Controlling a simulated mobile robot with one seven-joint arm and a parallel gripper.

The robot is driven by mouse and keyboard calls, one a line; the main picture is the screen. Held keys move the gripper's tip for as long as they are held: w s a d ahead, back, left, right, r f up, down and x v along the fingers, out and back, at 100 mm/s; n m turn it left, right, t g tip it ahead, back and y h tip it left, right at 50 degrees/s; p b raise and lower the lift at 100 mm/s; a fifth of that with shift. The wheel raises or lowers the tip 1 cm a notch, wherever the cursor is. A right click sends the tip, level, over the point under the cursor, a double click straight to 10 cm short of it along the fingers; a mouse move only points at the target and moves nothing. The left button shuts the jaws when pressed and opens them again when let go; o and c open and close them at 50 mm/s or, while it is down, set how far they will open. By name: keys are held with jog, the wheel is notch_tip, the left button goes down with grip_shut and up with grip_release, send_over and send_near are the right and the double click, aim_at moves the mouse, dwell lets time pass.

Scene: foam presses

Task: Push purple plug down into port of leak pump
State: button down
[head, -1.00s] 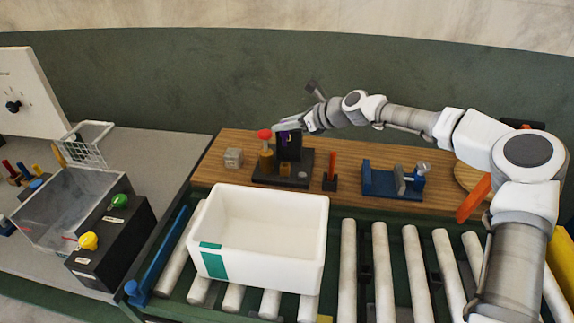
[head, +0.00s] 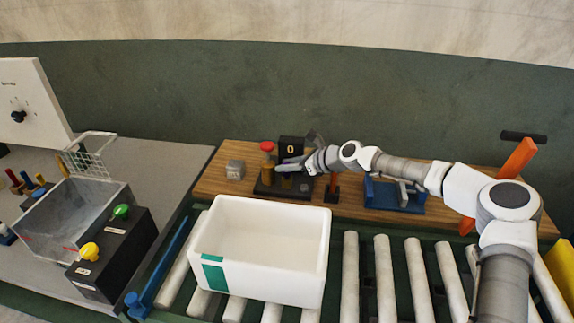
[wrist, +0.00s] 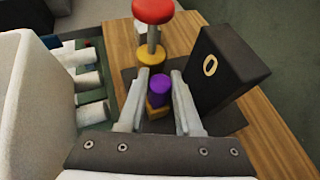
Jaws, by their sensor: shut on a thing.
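The purple plug (wrist: 160,86) stands upright between the two fingers of my gripper (wrist: 160,74) in the wrist view, directly over a yellow port (wrist: 157,110). My gripper is shut on the plug. How deep the plug sits in the port I cannot tell. The leak pump has a red knob (wrist: 153,10) on a post and a dark box marked 0 (wrist: 222,68). In the head view the pump's dark base (head: 266,191) stands on the wooden board, and my gripper (head: 282,168) is low over it, hiding the plug and port.
A white bin (head: 262,282) stands on the rollers in front of the board. A small grey cube (head: 235,170) lies left of the pump, and a blue fixture (head: 395,197) stands to its right. A wire basket (head: 88,158) and a clear tank (head: 75,205) are farther left.

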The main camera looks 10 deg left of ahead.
jog(key=c, duration=1)
grip_release()
jog(key=shift+f, duration=0.15)
jog(key=shift+c, duration=0.2)
jog(key=o, duration=0.4)
jog(key=shift+o, duration=0.2)
jog(key=shift+d+r, duration=0.3)
jog(key=shift+r, duration=0.05)
jog(key=v, duration=1.1)
jog(key=shift+s, duration=0.2)
jog(key=shift+d, duration=0.1)
